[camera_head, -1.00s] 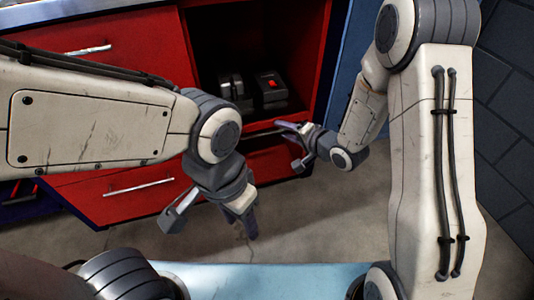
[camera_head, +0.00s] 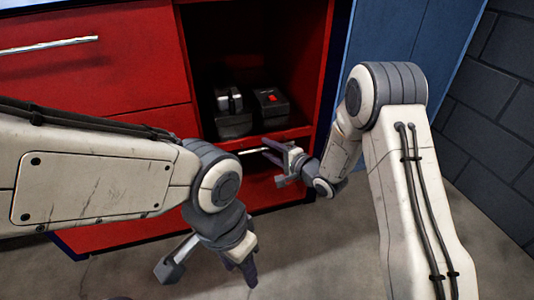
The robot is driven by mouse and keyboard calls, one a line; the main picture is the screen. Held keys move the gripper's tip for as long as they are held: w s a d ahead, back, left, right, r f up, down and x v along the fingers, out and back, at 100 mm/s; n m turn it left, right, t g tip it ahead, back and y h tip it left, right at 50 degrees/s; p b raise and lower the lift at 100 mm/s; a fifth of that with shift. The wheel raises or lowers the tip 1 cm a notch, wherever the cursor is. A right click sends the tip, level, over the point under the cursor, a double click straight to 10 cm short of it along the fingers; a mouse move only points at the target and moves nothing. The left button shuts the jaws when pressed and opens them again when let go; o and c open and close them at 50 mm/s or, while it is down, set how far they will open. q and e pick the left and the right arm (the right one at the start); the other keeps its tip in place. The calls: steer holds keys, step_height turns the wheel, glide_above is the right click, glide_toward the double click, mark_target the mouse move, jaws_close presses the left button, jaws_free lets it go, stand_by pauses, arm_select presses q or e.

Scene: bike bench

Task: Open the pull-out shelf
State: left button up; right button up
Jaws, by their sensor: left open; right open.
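The pull-out shelf (camera_head: 272,141) is a red-fronted board at the bottom of the open compartment in the red cabinet, with two dark boxes standing on it. A silvery bar handle (camera_head: 252,151) runs along its front, partly hidden behind my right gripper. My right gripper (camera_head: 274,165) is open at the right end of this handle; I cannot tell whether the bar lies between its fingers. My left gripper (camera_head: 208,277) is open and empty, hanging low over the floor in front of the cabinet.
One dark box (camera_head: 271,108) has a red top piece; the other box (camera_head: 232,117) stands left of it. A drawer handle (camera_head: 48,45) is at the upper left. A blue cabinet (camera_head: 410,50) and grey block wall (camera_head: 492,130) are at the right. The floor (camera_head: 330,250) ahead is clear.

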steer(key=shift+w+a+f, duration=0.1)
steer(key=shift+w+a, duration=0.3)
steer(key=shift+w, duration=0.05)
jaws_close()
stand_by(1.2)
